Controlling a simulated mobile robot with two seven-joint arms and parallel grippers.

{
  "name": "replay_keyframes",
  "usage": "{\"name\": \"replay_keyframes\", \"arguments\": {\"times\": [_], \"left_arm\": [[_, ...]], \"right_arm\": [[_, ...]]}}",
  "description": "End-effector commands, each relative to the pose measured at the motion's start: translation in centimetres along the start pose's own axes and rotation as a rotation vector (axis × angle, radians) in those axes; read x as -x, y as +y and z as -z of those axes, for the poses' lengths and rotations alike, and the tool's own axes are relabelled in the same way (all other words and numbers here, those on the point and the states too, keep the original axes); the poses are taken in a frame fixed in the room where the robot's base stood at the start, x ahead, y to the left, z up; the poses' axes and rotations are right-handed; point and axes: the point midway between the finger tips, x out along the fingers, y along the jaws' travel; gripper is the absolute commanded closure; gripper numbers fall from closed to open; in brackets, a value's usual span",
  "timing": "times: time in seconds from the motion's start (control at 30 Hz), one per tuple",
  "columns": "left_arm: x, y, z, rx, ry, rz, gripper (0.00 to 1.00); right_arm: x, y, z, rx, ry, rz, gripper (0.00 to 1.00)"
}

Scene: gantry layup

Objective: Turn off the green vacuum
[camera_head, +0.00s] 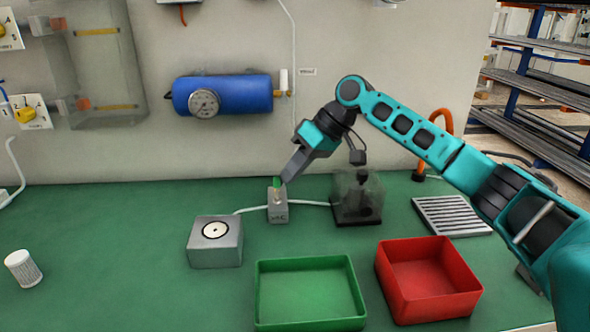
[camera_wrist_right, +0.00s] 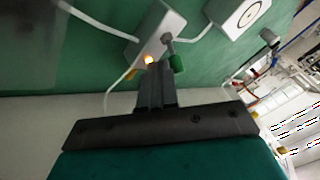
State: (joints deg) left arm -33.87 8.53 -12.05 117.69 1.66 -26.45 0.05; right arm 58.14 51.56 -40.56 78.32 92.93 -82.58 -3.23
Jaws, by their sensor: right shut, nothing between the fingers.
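A small grey switch box (camera_head: 278,213) with dark lettering stands on the green bench near the wall. Its toggle lever has a green cap (camera_head: 277,182), at the right gripper's tip. In the right wrist view, the box (camera_wrist_right: 160,22) shows a lit amber lamp (camera_wrist_right: 149,59) and the green cap (camera_wrist_right: 177,64) on a grey stalk. My right gripper (camera_head: 285,178) is shut and empty. In the wrist view, its fingertips (camera_wrist_right: 154,68) are close beside the green cap; I cannot tell whether they touch. My left gripper is not in view.
A grey box with a white disc (camera_head: 216,248) stands left of the switch box, and a clear-covered device (camera_head: 358,215) stands right. A green tray (camera_head: 345,262) and a red tray (camera_head: 470,292) are in front. White cables join the switch box. The bench's left part is mostly clear.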

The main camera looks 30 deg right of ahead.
Motion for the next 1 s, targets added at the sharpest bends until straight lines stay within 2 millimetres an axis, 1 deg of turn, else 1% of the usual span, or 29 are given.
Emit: {"name": "replay_keyframes", "arguments": {"times": [0.3, 0.53, 1.0], "left_arm": [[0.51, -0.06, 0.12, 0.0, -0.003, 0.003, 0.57], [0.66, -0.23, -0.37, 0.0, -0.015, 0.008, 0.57], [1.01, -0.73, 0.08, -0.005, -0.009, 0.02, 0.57]], "right_arm": [[0.21, -0.07, 0.02, 0.027, 0.023, -0.026, 1.0], [0.2, -0.09, 0.01, 0.046, 0.041, -0.044, 1.0], [0.4, -0.24, 0.05, 0.103, 0.094, -0.099, 1.0]]}}
